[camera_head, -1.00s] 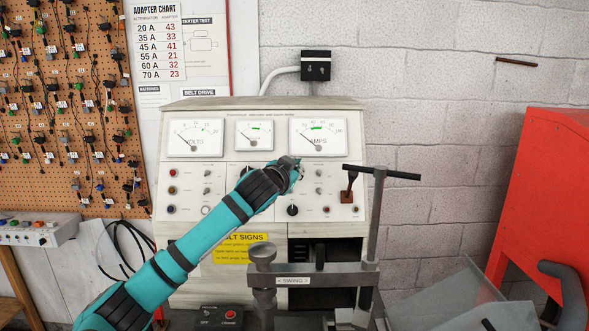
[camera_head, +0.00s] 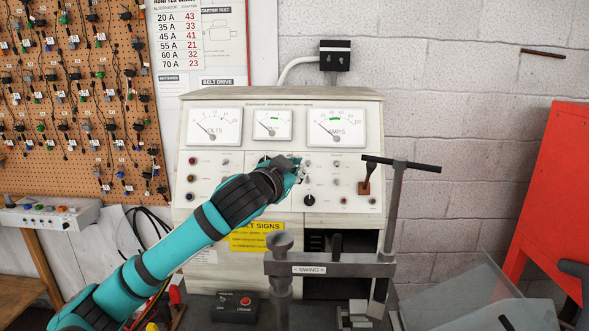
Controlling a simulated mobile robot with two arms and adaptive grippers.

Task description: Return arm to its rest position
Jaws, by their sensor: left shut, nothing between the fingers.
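My left arm, teal with black bands, reaches in from the lower left across the front of the tester. My left gripper (camera_head: 301,172) is at the middle of the tester's control panel, below the middle gauge and just above a black knob (camera_head: 309,200). It is shut with nothing in it. It hides part of the panel, and I cannot tell whether it touches the panel. The tester (camera_head: 190,150) is a cream cabinet with volts (camera_head: 214,127) and amps (camera_head: 337,127) gauges. My right gripper is not in view.
A grey clamp bar marked SWING (camera_head: 345,270) and its T-handle (camera_head: 402,163) stand in front of the tester. A small black switch box (camera_head: 235,307) sits below. A pegboard of adapters (camera_head: 60,170) hangs at left. A red cabinet (camera_head: 560,180) stands at right.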

